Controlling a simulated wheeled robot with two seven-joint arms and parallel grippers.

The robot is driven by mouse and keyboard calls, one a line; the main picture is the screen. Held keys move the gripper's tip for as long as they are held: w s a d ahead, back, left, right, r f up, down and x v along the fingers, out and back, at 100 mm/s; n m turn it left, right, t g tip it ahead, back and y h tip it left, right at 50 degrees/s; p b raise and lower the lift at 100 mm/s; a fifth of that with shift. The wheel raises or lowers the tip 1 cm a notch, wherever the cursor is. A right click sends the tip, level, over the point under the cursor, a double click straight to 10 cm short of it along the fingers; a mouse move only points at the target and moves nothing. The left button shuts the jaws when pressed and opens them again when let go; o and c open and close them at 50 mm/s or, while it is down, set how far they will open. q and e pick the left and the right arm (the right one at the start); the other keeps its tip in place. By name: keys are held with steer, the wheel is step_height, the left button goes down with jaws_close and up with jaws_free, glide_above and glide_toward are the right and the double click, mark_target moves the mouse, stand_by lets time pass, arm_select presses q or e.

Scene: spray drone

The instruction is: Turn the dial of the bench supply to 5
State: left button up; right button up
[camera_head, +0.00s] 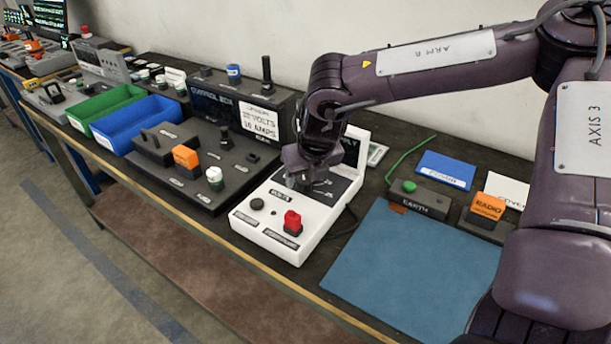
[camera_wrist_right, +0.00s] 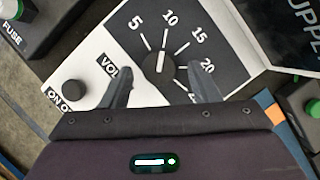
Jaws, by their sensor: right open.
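The bench supply (camera_head: 268,238) is a white unit with a sloped black dial face, standing near the bench's front edge. Its round black dial (camera_wrist_right: 160,78) shows in the right wrist view with marks 5, 10, 15, 20 and a partly hidden one. The dial's white pointer line is roughly in line with the 10 mark. My right gripper (camera_wrist_right: 163,88) is open, its two fingertips apart on either side of the dial's lower part; I cannot tell whether they touch it. In the head view the right gripper (camera_head: 305,181) hides the dial. My left gripper is not in view.
A black button (camera_head: 257,204) and a red knob (camera_head: 292,222) are on the supply's front. A control box (camera_head: 225,112) stands behind left, with a black panel holding an orange block (camera_head: 186,157). A blue mat (camera_head: 410,265) lies clear to the right, beside an orange radio block (camera_head: 488,206).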

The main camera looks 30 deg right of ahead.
steer(key=shift+w+f, duration=0.15)
steer(key=shift+f, duration=0.25)
steer(key=shift+c, duration=0.2)
steer(key=c, duration=0.9)
steer(key=shift+d+f+n+y+b, duration=0.1)
steer(key=shift+n+y+b, duration=0.3)
steer(key=shift+n+b, duration=0.7)
steer(key=n+y+b, duration=0.1)
steer(key=n+b, duration=0.1)
steer(key=shift+d+n, duration=0.1)
steer(key=shift+n, duration=0.3)
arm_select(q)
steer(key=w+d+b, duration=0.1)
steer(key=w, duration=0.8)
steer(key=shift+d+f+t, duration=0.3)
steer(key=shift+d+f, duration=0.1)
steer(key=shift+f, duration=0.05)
arm_select(e)
steer(key=shift+d+n+y, duration=0.1)
steer(key=shift+n+y, duration=0.5)
steer(key=shift+n, duration=1)
